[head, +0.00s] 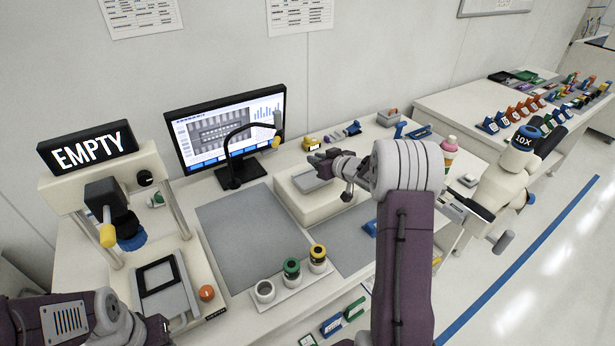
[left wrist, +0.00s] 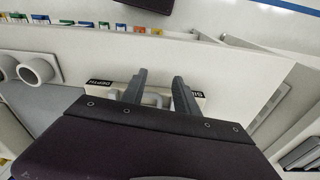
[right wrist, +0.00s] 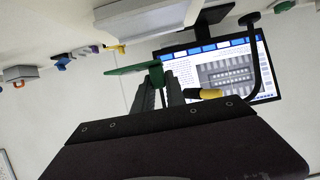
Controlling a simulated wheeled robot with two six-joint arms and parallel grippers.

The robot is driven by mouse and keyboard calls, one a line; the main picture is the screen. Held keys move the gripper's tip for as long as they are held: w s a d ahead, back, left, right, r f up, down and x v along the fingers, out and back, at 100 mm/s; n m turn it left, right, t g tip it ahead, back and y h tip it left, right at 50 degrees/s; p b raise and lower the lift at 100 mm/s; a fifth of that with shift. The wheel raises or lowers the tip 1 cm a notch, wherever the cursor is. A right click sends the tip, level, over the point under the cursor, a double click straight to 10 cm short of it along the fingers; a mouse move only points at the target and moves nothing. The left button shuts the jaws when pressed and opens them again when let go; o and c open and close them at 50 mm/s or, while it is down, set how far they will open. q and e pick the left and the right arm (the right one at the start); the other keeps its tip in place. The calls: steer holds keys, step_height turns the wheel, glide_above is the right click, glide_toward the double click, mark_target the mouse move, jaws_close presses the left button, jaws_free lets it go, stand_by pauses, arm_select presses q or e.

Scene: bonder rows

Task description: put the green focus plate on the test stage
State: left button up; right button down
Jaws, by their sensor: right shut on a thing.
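My right gripper (head: 322,162) is above the white raised block (head: 305,200) with a grey top, in front of the monitor. In the right wrist view my right gripper (right wrist: 160,92) is shut on the green focus plate (right wrist: 130,70), which sticks out sideways from the fingertips. In the head view I cannot make out the plate. My left gripper (left wrist: 160,90) is open; a pale grey handle shows between its fingers, and I cannot tell whether they touch it. Which surface is the test stage carries no readable label.
The monitor (head: 225,130) and black lamp (head: 232,160) stand behind the block. Left is a machine with an EMPTY sign (head: 88,148) and a grey-black fixture (head: 163,285). A tray (head: 290,292) of small jars stands in front. The grey mat (head: 240,235) is clear.

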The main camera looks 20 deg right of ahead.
mark_target(307, 180)
arm_select(q)
steer(key=shift+f, duration=0.35)
arm_select(e)
steer(key=shift+w+a+f, duration=0.5)
steer(key=shift+a, duration=0.15)
steer(key=shift+w+a+f, duration=0.45)
steer(key=shift+a+f, duration=0.05)
steer(key=shift+a, duration=0.1)
arm_select(q)
steer(key=shift+s+f+b, duration=0.1)
steer(key=shift+f+b, duration=0.25)
steer(key=shift+b, duration=0.2)
arm_select(e)
step_height(307, 180, down, 3)
steer(key=shift+f, duration=0.5)
arm_select(q)
steer(key=shift+f, duration=0.1)
arm_select(e)
steer(key=c, duration=1.4)
jaws_free()
steer(key=shift+f, duration=0.15)
steer(key=shift+o, duration=0.2)
